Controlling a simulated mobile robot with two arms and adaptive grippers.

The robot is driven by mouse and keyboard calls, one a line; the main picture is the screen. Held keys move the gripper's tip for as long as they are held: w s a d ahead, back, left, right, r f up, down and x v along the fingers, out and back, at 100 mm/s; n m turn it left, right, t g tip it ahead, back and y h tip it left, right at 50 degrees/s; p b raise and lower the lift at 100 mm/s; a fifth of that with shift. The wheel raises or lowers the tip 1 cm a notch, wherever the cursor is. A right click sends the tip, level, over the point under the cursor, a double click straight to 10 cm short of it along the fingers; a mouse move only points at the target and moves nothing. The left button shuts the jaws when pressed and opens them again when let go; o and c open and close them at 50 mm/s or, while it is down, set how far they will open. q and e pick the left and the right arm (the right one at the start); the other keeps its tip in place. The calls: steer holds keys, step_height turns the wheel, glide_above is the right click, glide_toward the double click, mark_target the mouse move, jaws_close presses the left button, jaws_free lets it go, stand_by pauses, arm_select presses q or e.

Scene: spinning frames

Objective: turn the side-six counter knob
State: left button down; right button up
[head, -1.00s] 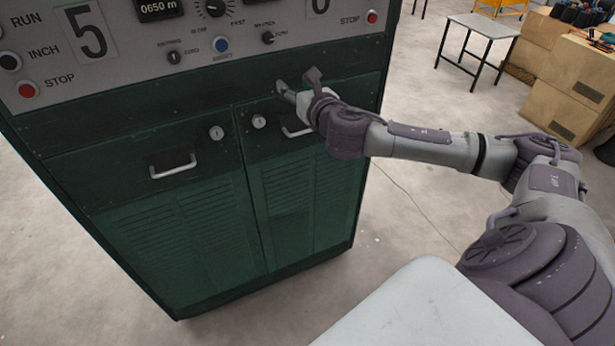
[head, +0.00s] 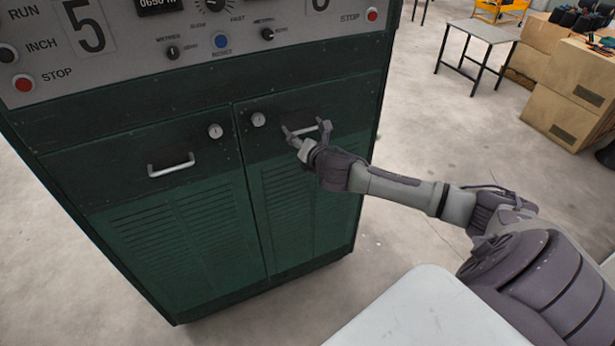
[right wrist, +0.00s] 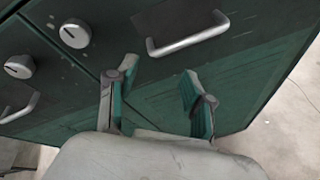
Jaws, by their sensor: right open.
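A small dark knob (head: 267,34) sits on the grey control panel (head: 120,65), on the side by the cut-off large digit at the top edge, with a faint label I cannot read fully. My right gripper (head: 306,130) is open and empty, below that knob, in front of the right door's upper part near its handle. In the right wrist view my two teal-padded fingers (right wrist: 158,72) stand apart with nothing between them. That view shows no panel knob, only the lower cabinet front. My left gripper is not in view.
The green cabinet (head: 160,230) has two handles (head: 171,165) and two round locks (head: 215,131). Another small knob (head: 172,52), a blue button (head: 221,41) and a red stop button (head: 372,14) are on the panel. Boxes (head: 570,100) and a table (head: 485,32) stand far right.

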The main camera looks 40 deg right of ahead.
step_height(320, 180, down, 11)
steer(key=s+m+g+b, duration=0.1)
steer(key=m, duration=0.2)
steer(key=shift+s+d+m+g, duration=0.3)
steer(key=shift+s, duration=0.05)
